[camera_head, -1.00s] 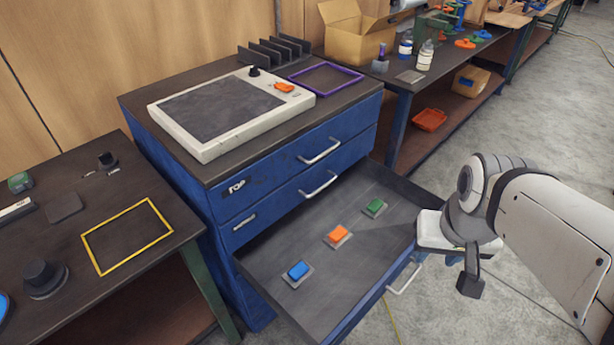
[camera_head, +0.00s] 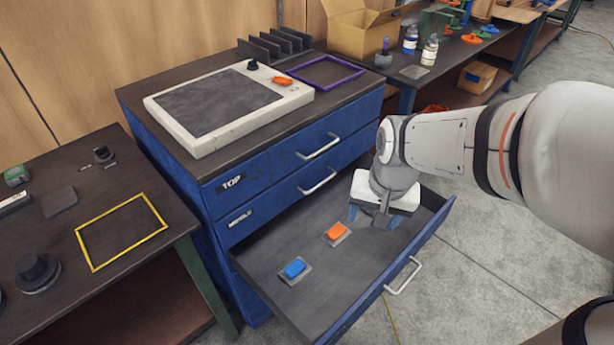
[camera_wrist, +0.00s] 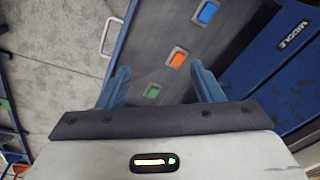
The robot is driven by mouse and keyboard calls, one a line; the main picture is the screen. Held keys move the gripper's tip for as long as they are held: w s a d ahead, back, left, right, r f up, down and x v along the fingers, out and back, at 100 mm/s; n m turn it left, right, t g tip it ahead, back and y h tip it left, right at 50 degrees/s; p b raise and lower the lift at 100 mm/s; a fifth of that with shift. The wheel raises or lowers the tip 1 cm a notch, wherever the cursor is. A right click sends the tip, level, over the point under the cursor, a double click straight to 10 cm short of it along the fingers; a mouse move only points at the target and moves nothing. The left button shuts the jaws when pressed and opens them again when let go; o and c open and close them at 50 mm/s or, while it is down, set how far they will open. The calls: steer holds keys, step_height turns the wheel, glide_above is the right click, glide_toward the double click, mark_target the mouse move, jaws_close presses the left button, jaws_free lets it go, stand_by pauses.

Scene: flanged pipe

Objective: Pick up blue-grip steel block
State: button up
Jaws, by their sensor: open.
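The blue-grip steel block (camera_head: 295,269) lies in the open bottom drawer (camera_head: 335,285), at its near left end. In the wrist view it (camera_wrist: 207,13) is at the top, far from the fingers. An orange-grip block (camera_head: 336,232) lies beside it toward the middle of the drawer. A green-grip block (camera_wrist: 153,91) shows in the wrist view between my fingers; my gripper hides it in the head view. My gripper (camera_head: 372,218) is open and empty over the drawer's right end, its blue fingers (camera_wrist: 158,85) pointing down.
The blue cabinet (camera_head: 270,170) has its upper drawers shut, with handles sticking out. A white-framed panel (camera_head: 205,138) and a purple frame (camera_head: 325,72) are on top. A side table (camera_head: 75,290) bears a yellow frame (camera_head: 122,232). The drawer's front handle (camera_head: 404,277) juts out.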

steer(key=w+a+f+m, duration=0.2)
steer(key=w+a+f, duration=0.2)
steer(key=f, duration=0.2)
steer(key=m+g+b, duration=0.2)
steer(key=m+g, duration=0.1)
steer(key=m, duration=0.1)
glide_toward(295, 268)
steer(key=shift+a+f, duration=0.4)
steer(key=f, duration=0.5)
steer(key=s+f, duration=0.1)
steer(key=f, duration=0.2)
steer(key=shift+d, duration=0.1)
steer(key=c, duration=0.9)
steer(key=shift+r, duration=0.1)
steer(key=shift+c, duration=0.2)
